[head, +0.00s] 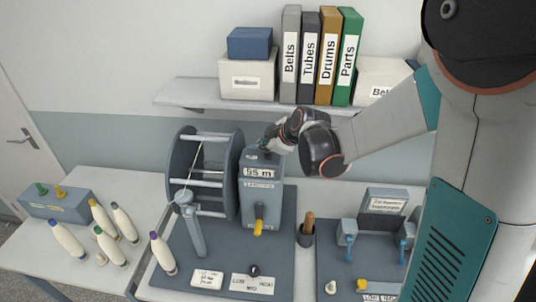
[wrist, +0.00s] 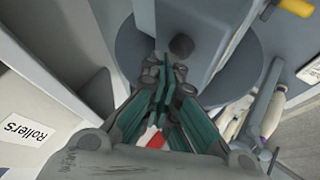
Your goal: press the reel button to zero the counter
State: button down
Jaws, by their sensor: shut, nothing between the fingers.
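The counter box (head: 261,190) stands upright beside the large grey reel (head: 183,160) on a dark base plate. Its display (head: 259,172) ends in "5 m"; the first digit is hard to read. A dark round button (wrist: 181,46) sits on the box's top face in the wrist view. My gripper (head: 266,143) is over the top of the box in the head view. In the wrist view my gripper (wrist: 163,66) has its green fingers together and empty, with the tips close to the button. I cannot tell whether they touch it.
A yellow-handled crank (head: 258,220) is on the box front. A wooden-handled tool (head: 308,225) and a blue-clamped fixture (head: 350,235) are at right. A shelf (head: 200,92) with binders and boxes is behind my gripper.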

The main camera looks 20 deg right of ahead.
aim_at(266, 155)
jog(key=shift+f+b, duration=0.55)
dwell(0.4)
jog(key=shift+r, duration=0.1)
jog(key=shift+r+p, duration=0.6)
jog(key=shift+r, duration=0.3)
jog(key=shift+r+p, duration=1.6)
jog(key=shift+r, duration=0.9)
jog(key=shift+f, duration=0.1)
